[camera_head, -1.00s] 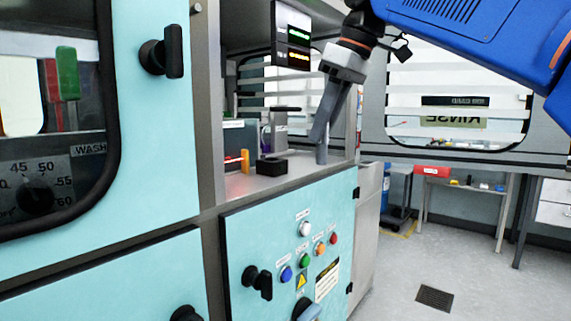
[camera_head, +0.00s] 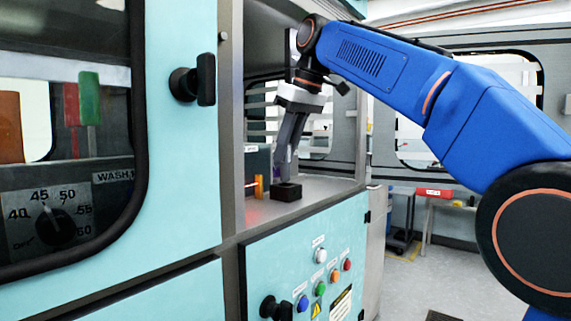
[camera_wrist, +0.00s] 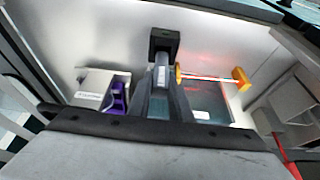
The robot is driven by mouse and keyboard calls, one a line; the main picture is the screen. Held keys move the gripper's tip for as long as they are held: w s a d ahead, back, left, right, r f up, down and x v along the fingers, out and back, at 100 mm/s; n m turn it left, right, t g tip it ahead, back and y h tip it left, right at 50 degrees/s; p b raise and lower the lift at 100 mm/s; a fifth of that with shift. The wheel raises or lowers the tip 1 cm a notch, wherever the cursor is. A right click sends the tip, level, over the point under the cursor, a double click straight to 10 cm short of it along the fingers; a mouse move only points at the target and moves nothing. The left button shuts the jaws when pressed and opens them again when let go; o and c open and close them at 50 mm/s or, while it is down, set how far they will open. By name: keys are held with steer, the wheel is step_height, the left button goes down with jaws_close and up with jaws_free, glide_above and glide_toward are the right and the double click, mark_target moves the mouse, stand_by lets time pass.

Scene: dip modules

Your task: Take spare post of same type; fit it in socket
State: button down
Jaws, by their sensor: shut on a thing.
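My gripper (camera_head: 288,165) is shut on a grey post over the shelf inside the teal cabinet. In the wrist view the grey post (camera_wrist: 162,70) shows between the two dark fingers. A black square socket block (camera_head: 287,192) stands on the shelf directly under the gripper in the head view. In the wrist view the block (camera_wrist: 164,38) lies just beyond the post, and the post's far end overlaps its near edge. I cannot tell whether the post's end is inside the socket or above it. The fingers hide much of the post in the head view.
A small orange upright (camera_head: 259,186) stands left of the block. In the wrist view a thin red-and-white line joins two orange pieces (camera_wrist: 241,79). A grey box (camera_wrist: 97,88) with a purple part (camera_wrist: 118,95) stands left of the fingers. The cabinet's frame post (camera_head: 361,110) bounds the opening.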

mark_target(285, 163)
steer(key=shift+a+f, duration=0.1)
steer(key=shift+f, duration=1.65)
steer(key=shift+f, duration=0.15)
steer(key=c, duration=1.6)
jaws_free()
steer(key=v, duration=1.2)
